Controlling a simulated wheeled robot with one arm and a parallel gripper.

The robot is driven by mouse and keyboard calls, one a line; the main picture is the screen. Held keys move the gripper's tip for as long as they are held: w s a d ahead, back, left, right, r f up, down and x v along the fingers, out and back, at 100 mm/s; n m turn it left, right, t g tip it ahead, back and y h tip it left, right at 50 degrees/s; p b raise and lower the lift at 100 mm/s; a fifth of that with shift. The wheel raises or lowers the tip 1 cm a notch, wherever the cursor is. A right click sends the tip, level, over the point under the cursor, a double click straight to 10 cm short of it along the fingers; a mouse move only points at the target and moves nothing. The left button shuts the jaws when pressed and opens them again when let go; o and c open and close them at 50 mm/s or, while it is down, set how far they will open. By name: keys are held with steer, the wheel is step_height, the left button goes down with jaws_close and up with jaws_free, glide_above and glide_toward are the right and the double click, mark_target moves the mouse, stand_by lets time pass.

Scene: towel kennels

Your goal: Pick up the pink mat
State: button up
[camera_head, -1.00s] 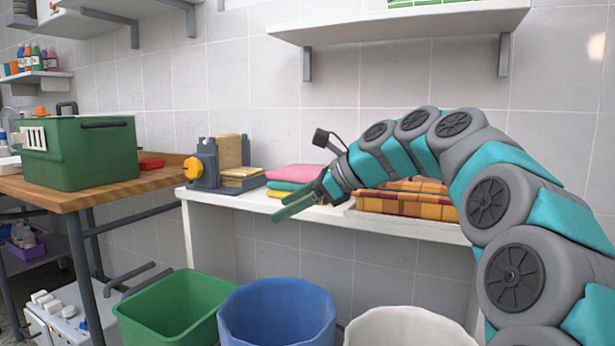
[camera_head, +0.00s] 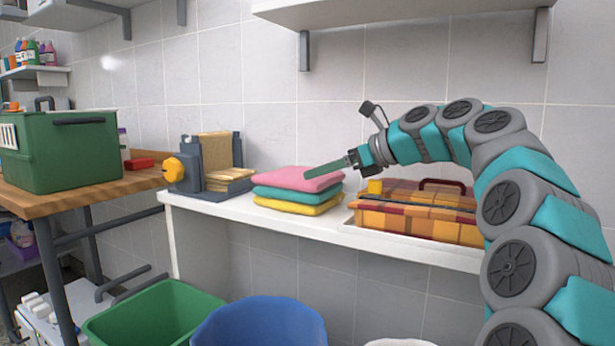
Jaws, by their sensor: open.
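The pink mat (camera_head: 290,179) lies folded on top of a stack on the white shelf. Under it lie a teal mat (camera_head: 284,194) and a yellow mat (camera_head: 287,208). My gripper (camera_head: 318,170) reaches in from the right, its fingers pointing left at the right end of the pink mat. The gripper is open with nothing in it. One finger overlaps the mat's upper right edge in the picture; I cannot tell whether it touches.
A plaid case (camera_head: 415,212) sits right of the stack. A grey and yellow device (camera_head: 203,165) with tan mats stands left. A green box (camera_head: 62,150) is on the wooden table. Green (camera_head: 150,315) and blue (camera_head: 258,325) bins stand below. A wall shelf (camera_head: 400,12) hangs above.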

mark_target(295, 178)
steer(key=b+x, duration=0.1)
steer(key=x, duration=0.7)
steer(key=shift+w+d+r, duration=0.1)
steer(key=shift+w, duration=0.1)
steer(key=shift+r, duration=0.1)
jaws_close()
stand_by(0.3)
